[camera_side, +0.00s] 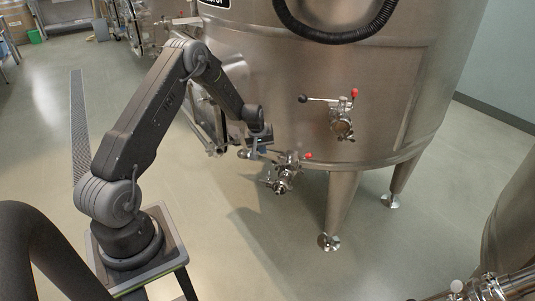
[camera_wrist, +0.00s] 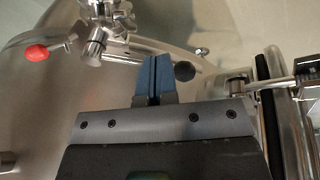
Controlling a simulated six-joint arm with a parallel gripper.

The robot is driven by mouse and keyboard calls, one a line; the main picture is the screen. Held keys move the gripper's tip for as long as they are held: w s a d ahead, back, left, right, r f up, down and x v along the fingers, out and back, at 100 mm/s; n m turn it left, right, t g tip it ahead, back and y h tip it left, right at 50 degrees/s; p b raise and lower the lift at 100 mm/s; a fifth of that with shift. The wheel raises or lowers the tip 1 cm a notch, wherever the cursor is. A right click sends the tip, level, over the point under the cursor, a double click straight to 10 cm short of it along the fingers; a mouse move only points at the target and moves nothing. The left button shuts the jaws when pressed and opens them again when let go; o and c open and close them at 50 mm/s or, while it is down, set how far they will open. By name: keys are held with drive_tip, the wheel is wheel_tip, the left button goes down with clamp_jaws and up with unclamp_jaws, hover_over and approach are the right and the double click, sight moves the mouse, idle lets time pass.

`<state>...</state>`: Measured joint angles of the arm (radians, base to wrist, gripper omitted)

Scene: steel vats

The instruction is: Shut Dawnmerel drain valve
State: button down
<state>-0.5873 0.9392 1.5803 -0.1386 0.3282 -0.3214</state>
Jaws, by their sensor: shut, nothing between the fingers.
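The large steel vat (camera_side: 300,80) carries a low valve (camera_side: 283,175) near its bottom edge, with a red knob (camera_side: 308,155). In the wrist view, the valve body (camera_wrist: 95,45) is at top left, with a red knob (camera_wrist: 36,52) to its left. A black ball knob (camera_wrist: 184,71) on a metal lever is just right of my fingertips. My gripper (camera_side: 258,152) is beside the low valve, on its left. Its blue fingers (camera_wrist: 153,75) are shut and empty, apparently apart from the black knob. The vat's label is cut off, so its name cannot be read.
A second valve (camera_side: 342,122) sits higher on the vat, with a black-knobbed lever and a red knob. A steel leg (camera_side: 340,200) stands right of the low valve. A round hatch (camera_side: 208,120) is behind my arm. The floor in front is clear.

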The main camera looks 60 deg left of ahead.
drive_tip(key=shift+v, duration=2.55)
drive_tip(key=s+d+r+m+t, duration=0.1)
drive_tip(key=s+d+r+m, duration=0.2)
drive_tip(key=d+r, duration=0.65)
drive_tip(key=s+d+r+m, duration=0.3)
drive_tip(key=d+r, duration=0.5)
drive_tip(key=r, duration=0.3)
drive_tip(key=s+d+r+m, duration=0.2)
drive_tip(key=s+d, duration=0.4)
drive_tip(key=s, duration=0.4)
drive_tip(key=s+d+r+m+t+h, duration=0.1)
drive_tip(key=s+d+r+m, duration=0.2)
drive_tip(key=s+d, duration=0.3)
drive_tip(key=s, duration=0.4)
drive_tip(key=shift+s+r+m+t, duration=0.2)
drive_tip(key=shift+r+m+t, duration=0.1)
drive_tip(key=shift+m, duration=0.1)
